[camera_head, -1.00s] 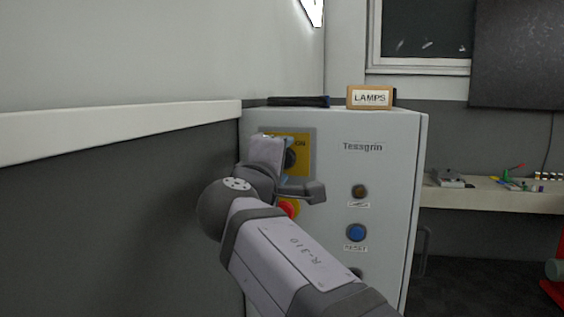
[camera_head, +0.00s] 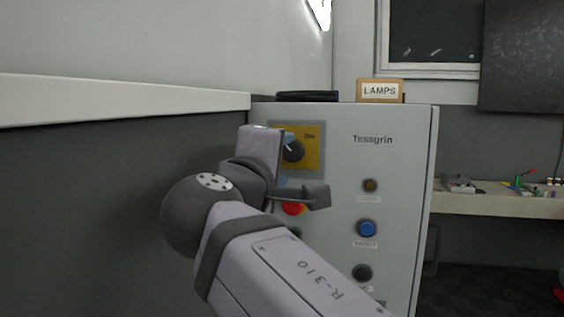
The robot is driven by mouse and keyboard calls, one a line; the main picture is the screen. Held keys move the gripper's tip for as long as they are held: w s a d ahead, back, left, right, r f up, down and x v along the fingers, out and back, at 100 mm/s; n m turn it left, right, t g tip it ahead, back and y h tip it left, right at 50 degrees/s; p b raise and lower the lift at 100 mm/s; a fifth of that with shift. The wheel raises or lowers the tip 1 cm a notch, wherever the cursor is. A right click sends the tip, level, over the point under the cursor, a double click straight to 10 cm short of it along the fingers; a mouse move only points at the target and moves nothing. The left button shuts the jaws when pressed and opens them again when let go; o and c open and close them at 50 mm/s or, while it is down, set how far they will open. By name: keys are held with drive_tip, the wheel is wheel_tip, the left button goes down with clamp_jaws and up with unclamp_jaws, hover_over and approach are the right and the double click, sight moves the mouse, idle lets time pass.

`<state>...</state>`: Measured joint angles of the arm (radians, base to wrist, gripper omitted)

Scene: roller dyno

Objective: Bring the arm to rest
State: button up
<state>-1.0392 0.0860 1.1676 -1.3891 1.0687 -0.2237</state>
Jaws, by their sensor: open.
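My gripper (camera_head: 279,164) is in front of the upper left part of the grey Tessgrin cabinet (camera_head: 375,160). It is seen from behind, and its jaws are partly hidden by my own wrist. A black rotary knob (camera_head: 293,151) on a yellow plate (camera_head: 313,148) marked ON shows just right of the gripper. I cannot tell whether the gripper touches the knob. Nothing shows held in the gripper. My arm reaches up from the bottom of the view.
A red button (camera_head: 294,209) sits partly hidden below the gripper. A brown button (camera_head: 370,185) and a blue button (camera_head: 366,228) are to the right. A LAMPS box (camera_head: 380,91) and a black object (camera_head: 307,96) lie on the cabinet. A wall with a ledge (camera_head: 120,100) is left.

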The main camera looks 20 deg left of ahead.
drive_tip(key=w+d+f+m+g+h+p, duration=0.1)
drive_tip(key=d+f+m+g, duration=0.15)
drive_tip(key=d+f, duration=0.55)
drive_tip(key=w+d+f+m+g+h+p, duration=0.1)
drive_tip(key=d+f+g, duration=0.25)
drive_tip(key=f, duration=0.95)
drive_tip(key=w+d+f+m+g+h+p, duration=0.1)
drive_tip(key=d+f+g, duration=0.2)
drive_tip(key=d+f, duration=0.5)
drive_tip(key=s+d+f+m+g, duration=0.2)
drive_tip(key=s+d+f, duration=0.15)
drive_tip(key=f, duration=0.35)
drive_tip(key=s+d+f+m+g, duration=0.2)
drive_tip(key=s+f+m+g, duration=0.1)
drive_tip(key=s+f, duration=0.3)
drive_tip(key=s+d+f+m+g+y+p, duration=0.2)
drive_tip(key=s+f+m, duration=0.5)
drive_tip(key=s+f, duration=0.4)
drive_tip(key=s+d+g+y, duration=0.1)
drive_tip(key=s+d+g, duration=0.1)
drive_tip(key=shift+s, duration=0.4)
